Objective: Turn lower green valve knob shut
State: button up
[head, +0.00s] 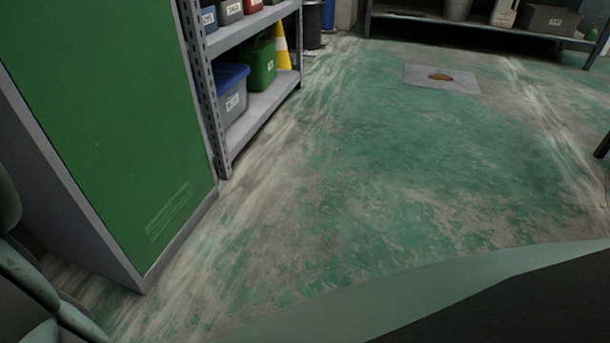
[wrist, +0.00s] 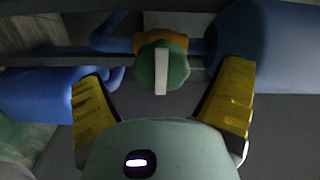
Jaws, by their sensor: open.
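In the wrist view, a green valve knob (wrist: 173,72) with a pale bar across its face sits in front of an orange-brown fitting (wrist: 173,41). The bar points up and down in the picture. My gripper (wrist: 165,85) has its two yellow fingers spread wide, one on each side of the knob and apart from it. Nothing is between the fingers except the view of the knob; I cannot tell how far the knob is beyond the fingertips. The head view shows neither the knob nor my gripper.
In the wrist view, blue cylinders (wrist: 275,48) flank the knob, with a blue pipe (wrist: 112,38) and a grey rail behind. In the head view, a green cabinet (head: 105,125) and a grey shelf (head: 255,112) with bins stand left. The green floor (head: 370,170) is mostly clear, with a stained plate (head: 415,82).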

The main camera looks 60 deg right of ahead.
jog(key=v, duration=0.8)
jog(key=shift+r, duration=0.15)
